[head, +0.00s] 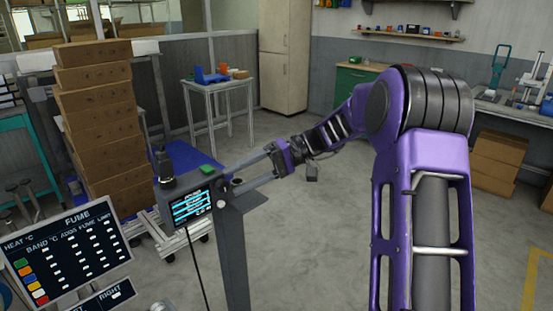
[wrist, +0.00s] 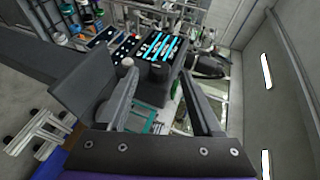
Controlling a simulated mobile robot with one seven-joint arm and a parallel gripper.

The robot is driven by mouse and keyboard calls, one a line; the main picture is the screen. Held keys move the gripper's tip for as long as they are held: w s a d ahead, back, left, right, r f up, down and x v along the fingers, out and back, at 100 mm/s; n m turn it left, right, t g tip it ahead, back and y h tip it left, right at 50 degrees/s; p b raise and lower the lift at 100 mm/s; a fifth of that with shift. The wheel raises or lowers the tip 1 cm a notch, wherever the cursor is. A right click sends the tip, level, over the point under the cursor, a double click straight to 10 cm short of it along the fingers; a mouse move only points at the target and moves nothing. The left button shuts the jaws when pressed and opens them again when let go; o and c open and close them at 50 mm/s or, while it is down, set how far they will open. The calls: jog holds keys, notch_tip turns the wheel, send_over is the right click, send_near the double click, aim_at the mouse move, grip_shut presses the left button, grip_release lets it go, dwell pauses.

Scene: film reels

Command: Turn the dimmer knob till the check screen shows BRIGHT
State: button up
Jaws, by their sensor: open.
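The check screen (head: 192,203), dark with bright cyan bars, is on a grey box on a post; its words are too small to read. It also shows in the wrist view (wrist: 160,47). A small rounded grey piece (wrist: 126,62) beside the screen may be the dimmer knob, but I cannot tell for sure. My gripper (head: 229,174) is open, its fingers reaching left toward the box. In the wrist view, the left finger of my gripper (wrist: 160,68) is close to the rounded piece; contact cannot be told.
A black upright device (head: 164,165) and a green block (head: 207,169) are on top of the box. A FUME board (head: 66,245) stands at lower left. A tall stack of cartons (head: 98,115) is behind.

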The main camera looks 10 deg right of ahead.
jog(key=p+v, duration=0.1)
jog(key=v, duration=1.4)
